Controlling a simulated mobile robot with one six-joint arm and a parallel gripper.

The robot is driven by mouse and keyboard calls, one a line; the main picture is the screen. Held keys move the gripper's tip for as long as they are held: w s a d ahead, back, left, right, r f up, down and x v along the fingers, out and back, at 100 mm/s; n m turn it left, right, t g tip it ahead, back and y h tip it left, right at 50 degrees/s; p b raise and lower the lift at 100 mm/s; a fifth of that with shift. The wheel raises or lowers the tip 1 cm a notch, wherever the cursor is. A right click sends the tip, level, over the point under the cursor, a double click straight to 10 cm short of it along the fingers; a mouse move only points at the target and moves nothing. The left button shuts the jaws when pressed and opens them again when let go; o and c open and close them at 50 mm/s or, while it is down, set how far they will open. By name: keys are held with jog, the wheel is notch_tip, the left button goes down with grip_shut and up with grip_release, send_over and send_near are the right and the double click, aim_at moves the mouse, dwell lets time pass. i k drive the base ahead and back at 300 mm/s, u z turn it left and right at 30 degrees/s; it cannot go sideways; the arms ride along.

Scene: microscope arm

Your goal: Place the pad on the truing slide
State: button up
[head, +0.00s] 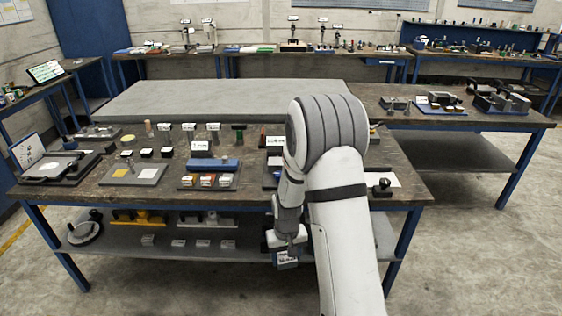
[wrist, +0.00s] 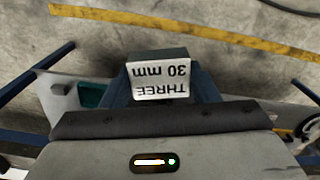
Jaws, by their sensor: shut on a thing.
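My gripper (head: 286,254) hangs in front of the workbench, below the level of its top. In the wrist view its blue fingers (wrist: 163,97) are shut on a small dark block with a white label (wrist: 158,80). The label reads "THREE 30 mm" upside down. I take this labelled block to be the pad. The held block also shows faintly below the gripper in the head view (head: 288,262). I cannot tell for sure which thing is the truing slide; a dark base with a light plate (head: 55,168) lies at the bench's left end.
The workbench (head: 345,195) holds a grey board (head: 120,178), a blue bar (head: 214,165) and a tray of small labelled blocks (head: 188,184). A handwheel (head: 84,231) and a yellow fixture (head: 138,217) sit on its lower shelf. A grey slab (head: 215,98) lies behind. My arm hides the bench's right part.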

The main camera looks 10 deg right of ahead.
aim_at(279, 160)
jog(key=z, duration=0.05)
jog(key=i, duration=0.9)
jog(key=u, duration=0.05)
